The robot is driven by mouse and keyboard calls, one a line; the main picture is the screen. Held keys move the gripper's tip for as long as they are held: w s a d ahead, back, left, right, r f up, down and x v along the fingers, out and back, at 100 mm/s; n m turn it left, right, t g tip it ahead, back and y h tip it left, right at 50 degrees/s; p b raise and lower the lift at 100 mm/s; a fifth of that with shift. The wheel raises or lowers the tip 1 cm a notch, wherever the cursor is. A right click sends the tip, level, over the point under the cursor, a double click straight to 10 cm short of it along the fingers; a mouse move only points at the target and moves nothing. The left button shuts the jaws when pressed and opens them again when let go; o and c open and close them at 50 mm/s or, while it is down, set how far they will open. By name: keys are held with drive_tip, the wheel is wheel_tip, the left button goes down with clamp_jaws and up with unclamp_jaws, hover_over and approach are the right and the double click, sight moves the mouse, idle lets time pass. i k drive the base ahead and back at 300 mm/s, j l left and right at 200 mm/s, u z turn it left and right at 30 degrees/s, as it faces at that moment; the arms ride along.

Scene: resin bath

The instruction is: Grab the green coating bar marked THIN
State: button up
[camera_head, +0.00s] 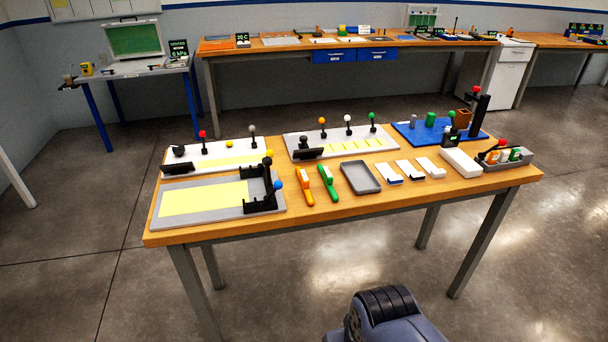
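A green bar (328,183) lies on the wooden table, near its front middle. Any marking on it is too small to read. An orange bar (303,187) of similar shape lies just left of it, with a small gap between them. A grey tray (346,180) is close on its right. Nothing lies on top of the green bar. Part of my arm shows at the bottom edge, in front of the table. My gripper is not in view.
A grey board with a yellow sheet (200,199) and black clamps stands left of the bars. A white board with knobs (300,138) lies behind. White blocks, a blue mat (410,138) and a grey holder (522,160) are to the right. The floor in front is clear.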

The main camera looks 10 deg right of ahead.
sight(325, 173)
drive_tip(key=i+j+z, duration=0.1)
drive_tip(key=i+z, duration=0.15)
drive_tip(key=z, duration=0.15)
drive_tip(key=i+j+z, duration=0.2)
drive_tip(key=z, duration=0.15)
drive_tip(key=i+j+z, duration=0.25)
drive_tip(key=z, duration=0.15)
